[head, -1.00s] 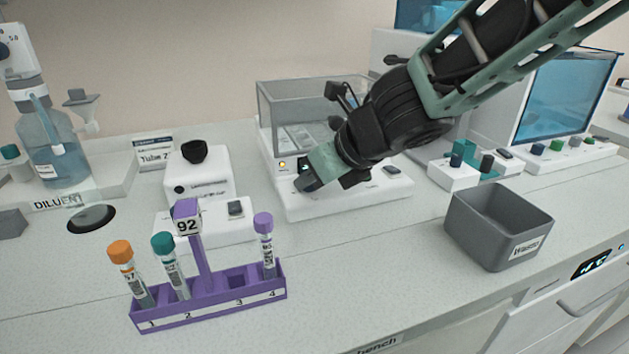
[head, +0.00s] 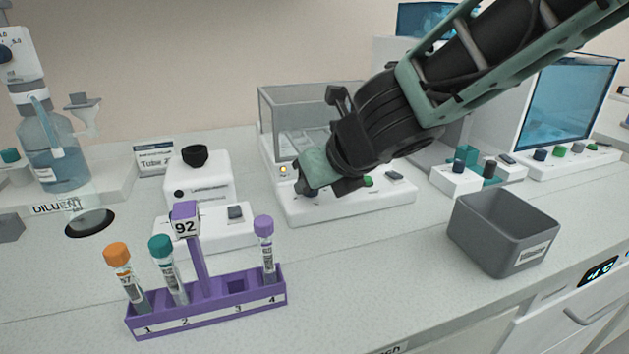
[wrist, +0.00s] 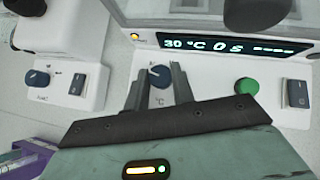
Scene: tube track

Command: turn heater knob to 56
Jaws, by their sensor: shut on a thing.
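The heater (head: 345,210) is a white unit with a clear-walled box at the back of the bench. Its dark knob (wrist: 159,76), marked °C, shows in the wrist view between my fingers. My gripper (wrist: 160,84) is shut on the knob, one finger on each side; in the head view my gripper (head: 308,188) hides most of it. The heater's display (wrist: 235,45) reads 30 °C and 0 s. A green button (wrist: 247,87) and a dark rocker switch (wrist: 297,93) sit to the right of the knob.
A purple rack (head: 210,312) with several capped tubes stands front left. A grey waste bin (head: 500,235) is to the right. A white device with a black cup (head: 195,156) stands left of the heater. The bench front between rack and bin is clear.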

